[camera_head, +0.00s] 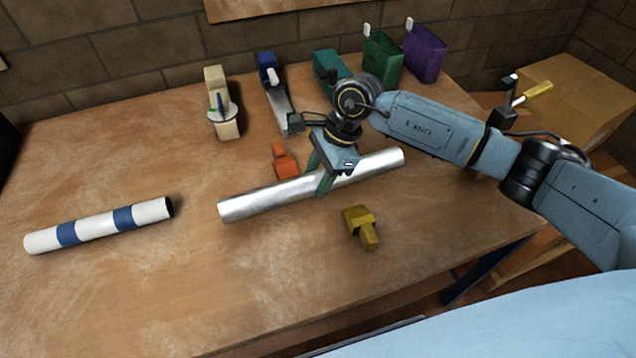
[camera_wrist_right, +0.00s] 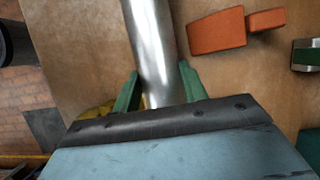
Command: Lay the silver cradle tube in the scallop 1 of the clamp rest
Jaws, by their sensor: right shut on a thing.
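The silver tube (camera_head: 265,200) lies across the middle of the head view, its right end pointing up and right. My right gripper (camera_head: 319,177) is shut on it right of its middle, with green fingers on both sides. The tube (camera_wrist_right: 150,45) also runs up from between the fingers of my right gripper (camera_wrist_right: 160,88) in the wrist view. I cannot tell whether the tube touches the table or hangs just above it. No scallops can be made out, so I cannot tell which piece is the clamp rest. My left gripper is not in view.
An orange block (camera_head: 286,165) lies behind the tube and a yellow one (camera_head: 361,228) in front. A white-and-blue striped tube (camera_head: 98,226) lies left. Cream (camera_head: 217,105), blue (camera_head: 270,80) and teal (camera_head: 328,68) fixtures and green (camera_head: 383,58) and purple (camera_head: 425,52) holders stand behind.

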